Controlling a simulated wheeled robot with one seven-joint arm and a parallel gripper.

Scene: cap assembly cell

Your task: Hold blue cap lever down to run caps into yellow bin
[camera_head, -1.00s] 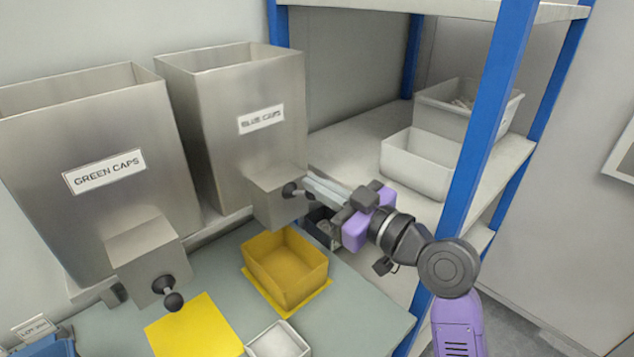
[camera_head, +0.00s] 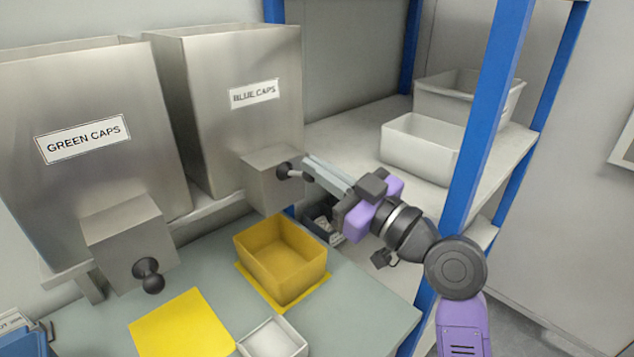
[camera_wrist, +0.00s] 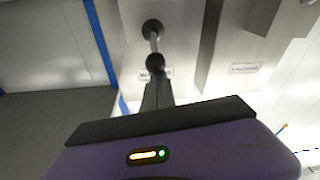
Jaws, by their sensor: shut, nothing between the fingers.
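The blue caps dispenser (camera_head: 220,125) is a tall grey metal hopper labelled BLUE CAPS, with a box at its lower front. Its dark lever (camera_head: 284,171) sticks out from that box toward my gripper (camera_head: 308,168). In the wrist view the lever's rod ends in a black ball (camera_wrist: 155,62), right at the tips of my shut fingers (camera_wrist: 157,84). The fingers hold nothing; I cannot tell whether they touch the ball or if the lever is pressed down. The yellow bin (camera_head: 292,285) stands below the dispenser box on a yellow mat. No caps show in its visible interior.
The green caps dispenser (camera_head: 95,180) with its black knob lever (camera_head: 148,273) stands left. An empty yellow mat (camera_head: 180,325) and a small white tray (camera_head: 272,342) lie in front. A blue shelf post (camera_head: 480,150) rises close to my arm. White bins (camera_head: 420,150) sit on the shelf.

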